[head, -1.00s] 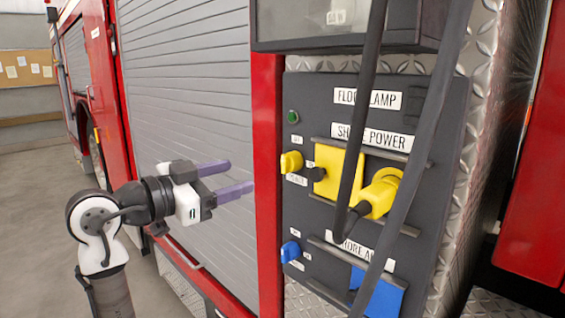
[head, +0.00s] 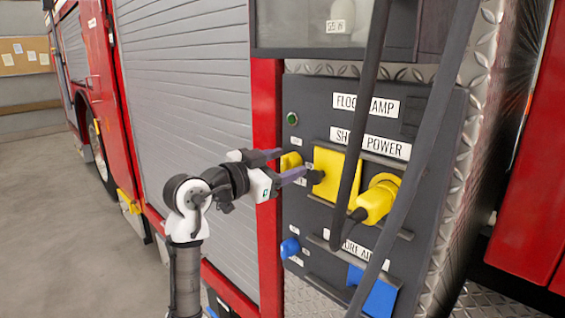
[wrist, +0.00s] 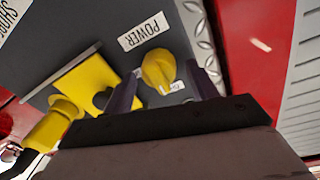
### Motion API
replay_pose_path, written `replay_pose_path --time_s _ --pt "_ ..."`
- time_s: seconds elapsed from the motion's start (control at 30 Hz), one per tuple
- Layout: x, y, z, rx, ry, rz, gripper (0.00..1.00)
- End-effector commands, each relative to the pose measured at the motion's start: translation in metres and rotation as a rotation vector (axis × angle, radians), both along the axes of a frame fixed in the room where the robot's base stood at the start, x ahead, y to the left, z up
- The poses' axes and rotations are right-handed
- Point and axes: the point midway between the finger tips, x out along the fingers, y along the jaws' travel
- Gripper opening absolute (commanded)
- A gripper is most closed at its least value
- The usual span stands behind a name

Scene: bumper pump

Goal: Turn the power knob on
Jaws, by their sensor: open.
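The yellow power knob (head: 290,162) sits on the dark panel (head: 315,220), left of the yellow shore power socket cover (head: 332,172). My gripper (head: 292,163) is at the knob, with its two purple fingers apart. In the wrist view the knob (wrist: 158,70) shows just beyond and between the fingertips of my gripper (wrist: 165,80), beside the POWER label (wrist: 143,31). I cannot tell whether either finger touches it.
A yellow plug (head: 378,200) with a black cable (head: 358,130) sits right of the cover. A blue knob (head: 289,247) and blue cover (head: 374,292) are below. A green indicator (head: 292,118) is above. The grey shutter (head: 190,110) is to the left.

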Motion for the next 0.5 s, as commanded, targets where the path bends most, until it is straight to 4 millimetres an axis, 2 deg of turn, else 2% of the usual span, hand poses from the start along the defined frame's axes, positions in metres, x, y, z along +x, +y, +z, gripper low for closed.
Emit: replay_pose_path --time_s 0.1,0.4,0.5 --pt "0.0000 0.0001 -0.0002 0.000 0.000 0.000 0.55" --pt "-0.0002 0.0003 -0.0001 0.000 0.000 0.000 0.16" --pt "-0.0003 0.0003 -0.0002 0.001 -0.001 -0.001 0.13"
